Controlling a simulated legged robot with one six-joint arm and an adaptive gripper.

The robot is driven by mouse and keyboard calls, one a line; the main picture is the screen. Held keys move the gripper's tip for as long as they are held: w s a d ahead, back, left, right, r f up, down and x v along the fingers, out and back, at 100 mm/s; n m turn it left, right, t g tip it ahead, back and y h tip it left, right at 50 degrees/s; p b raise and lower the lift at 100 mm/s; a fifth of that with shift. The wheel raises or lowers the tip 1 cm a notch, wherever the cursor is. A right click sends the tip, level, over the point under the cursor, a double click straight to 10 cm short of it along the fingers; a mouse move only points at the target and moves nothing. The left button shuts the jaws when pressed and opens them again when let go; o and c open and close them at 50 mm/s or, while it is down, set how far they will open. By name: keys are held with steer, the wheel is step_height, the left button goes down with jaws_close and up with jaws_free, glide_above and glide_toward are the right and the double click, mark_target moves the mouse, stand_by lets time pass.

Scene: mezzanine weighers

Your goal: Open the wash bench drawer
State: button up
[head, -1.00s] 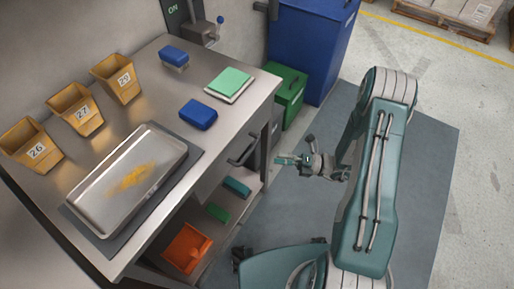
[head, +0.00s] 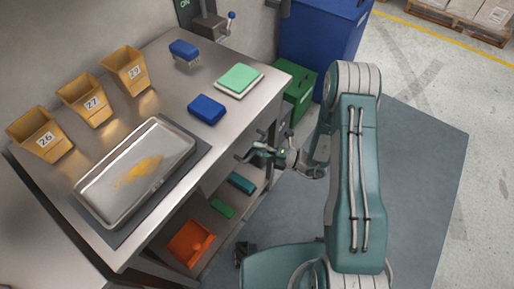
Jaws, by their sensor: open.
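The wash bench (head: 165,85) has a steel top and stands at the left. Its drawer is under the right end of the top, and its dark front (head: 273,131) shows only in part. The drawer looks shut. My gripper (head: 251,155) is open at the drawer's bar handle, with its fingers pointing left towards the bench. The gripper hides most of the handle. I cannot tell whether the fingers touch the handle or sit around it.
A steel tray (head: 137,172) with yellow powder, numbered tan bins (head: 86,99), blue brushes (head: 206,109) and a green pad (head: 239,79) are on top. An orange bin (head: 189,244) is on the shelf below. Green (head: 300,85) and blue (head: 320,40) containers stand behind.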

steer(key=shift+a, duration=0.1)
jaws_close()
